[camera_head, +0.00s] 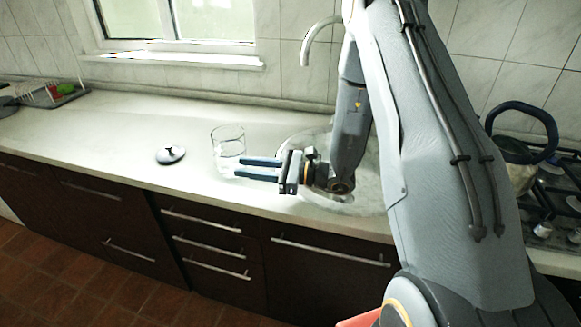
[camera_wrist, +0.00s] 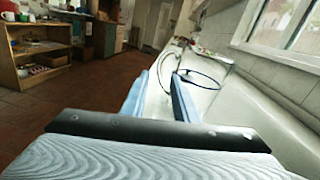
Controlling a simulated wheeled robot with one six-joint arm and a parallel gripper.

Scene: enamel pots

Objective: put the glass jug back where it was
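The clear glass jug (camera_head: 227,140) stands upright on the pale countertop, left of the sink. My gripper (camera_head: 239,168) reaches in from the right, its blue fingers pointing left at the jug's lower right side. The fingers are apart, with a clear gap between them. In the wrist view my gripper (camera_wrist: 160,74) is open and nothing is visibly clamped. The jug's dark-edged rim (camera_wrist: 219,86) shows beyond and mostly right of the right finger. I cannot tell whether a finger touches the glass.
A round lid with a black knob (camera_head: 170,154) lies left of the jug. The sink (camera_head: 298,150) and tap (camera_head: 318,35) are to the right, partly behind my arm. A dish rack (camera_head: 50,95) stands far left. The counter between is clear.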

